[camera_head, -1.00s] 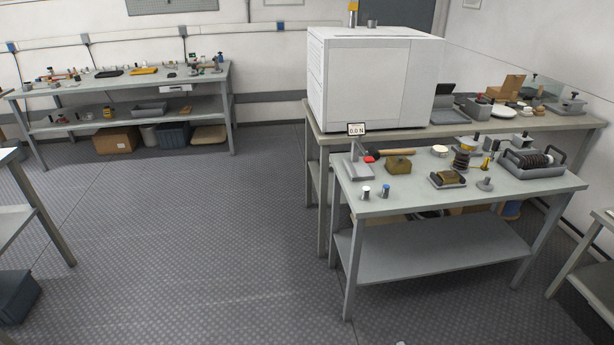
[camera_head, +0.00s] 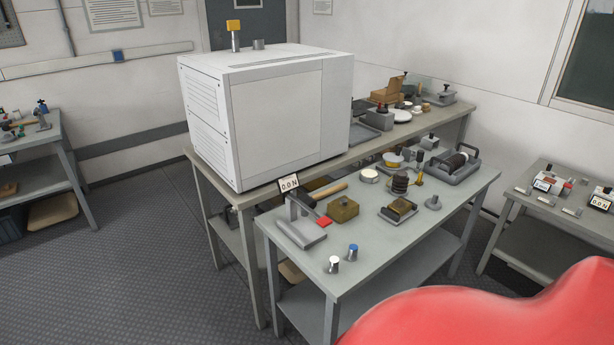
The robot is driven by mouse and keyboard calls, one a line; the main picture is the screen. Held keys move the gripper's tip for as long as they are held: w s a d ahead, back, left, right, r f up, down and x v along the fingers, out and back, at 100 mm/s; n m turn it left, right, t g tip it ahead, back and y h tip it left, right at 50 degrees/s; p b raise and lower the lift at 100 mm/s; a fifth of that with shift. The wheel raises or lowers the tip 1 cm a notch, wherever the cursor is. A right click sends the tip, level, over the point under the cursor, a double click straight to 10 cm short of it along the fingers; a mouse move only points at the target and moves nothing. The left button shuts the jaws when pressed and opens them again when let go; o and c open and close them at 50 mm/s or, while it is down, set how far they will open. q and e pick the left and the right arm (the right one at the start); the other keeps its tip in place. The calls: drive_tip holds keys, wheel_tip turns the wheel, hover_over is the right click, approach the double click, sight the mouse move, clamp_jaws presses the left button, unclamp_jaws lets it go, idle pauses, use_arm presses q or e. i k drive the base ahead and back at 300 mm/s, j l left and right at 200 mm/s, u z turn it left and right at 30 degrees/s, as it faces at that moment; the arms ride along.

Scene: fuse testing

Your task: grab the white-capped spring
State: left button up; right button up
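A small grey cylinder with a white cap, which looks like the white-capped spring (camera_head: 334,264), stands upright near the front left corner of the nearer grey table (camera_head: 385,256). A similar piece with a blue cap (camera_head: 352,252) stands just behind it to the right. They are too small to make out coils clearly. Neither of my grippers is in view.
A brown block (camera_head: 343,209), a hammer (camera_head: 330,190) and a dark coil (camera_head: 400,182) are farther back. A large white cabinet (camera_head: 275,120) stands behind. Floor is clear at left.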

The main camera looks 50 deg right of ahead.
sight(334, 260)
drive_tip(key=i+z, duration=0.35)
drive_tip(key=i+j+z, duration=0.15)
drive_tip(key=i+z, duration=0.2)
drive_tip(key=i+j+z, duration=0.2)
drive_tip(key=z, duration=0.15)
drive_tip(key=i, duration=0.1)
